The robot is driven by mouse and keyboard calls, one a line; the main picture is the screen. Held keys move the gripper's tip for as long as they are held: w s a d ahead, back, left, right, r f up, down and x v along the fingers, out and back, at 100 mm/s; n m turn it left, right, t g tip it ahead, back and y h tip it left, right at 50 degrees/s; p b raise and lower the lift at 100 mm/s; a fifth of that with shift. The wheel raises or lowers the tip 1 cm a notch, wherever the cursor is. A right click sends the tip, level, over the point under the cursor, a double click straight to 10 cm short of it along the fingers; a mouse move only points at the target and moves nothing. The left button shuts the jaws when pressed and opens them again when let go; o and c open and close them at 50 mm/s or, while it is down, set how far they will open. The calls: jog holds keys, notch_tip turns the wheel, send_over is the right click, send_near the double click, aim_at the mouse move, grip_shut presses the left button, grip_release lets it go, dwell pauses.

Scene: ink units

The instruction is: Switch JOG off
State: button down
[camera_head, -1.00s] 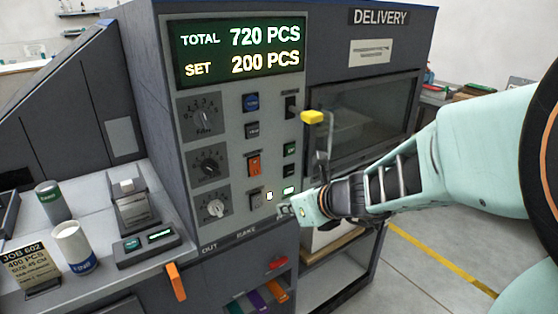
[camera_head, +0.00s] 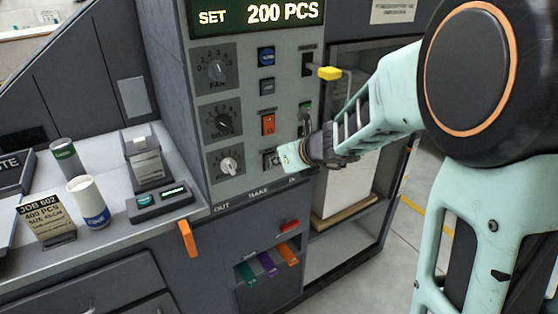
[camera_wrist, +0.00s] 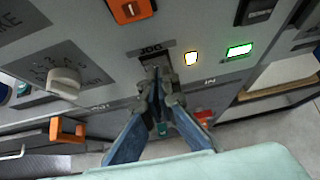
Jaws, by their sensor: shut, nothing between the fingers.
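The JOG switch (camera_head: 269,160) is at the bottom of the switch column on the grey panel. In the wrist view its JOG label (camera_wrist: 151,49) shows just above my fingertips. My gripper (camera_head: 285,160) is shut and empty, with its tips at the switch's right side in the head view. In the wrist view the gripper (camera_wrist: 156,78) covers most of the switch, so its position is hidden and contact cannot be told. A yellowish-white lamp (camera_wrist: 190,58) beside the switch is lit.
An orange rocker switch (camera_head: 268,123) sits above JOG, and a dial (camera_head: 230,164) is to its left. A lit green indicator (camera_wrist: 240,50) is to the right. A yellow-handled lever (camera_head: 329,73) juts out above my arm. A red handle (camera_head: 289,226) is below.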

jog(key=shift+w+a+r, duration=0.2)
jog(key=shift+w+a, duration=0.05)
jog(key=shift+w, duration=0.05)
jog(key=shift+r+p, duration=0.15)
jog(key=shift+p, duration=0.25)
jog(key=shift+r+p, duration=0.6)
jog(key=shift+r, duration=0.05)
jog(key=shift+d, duration=0.15)
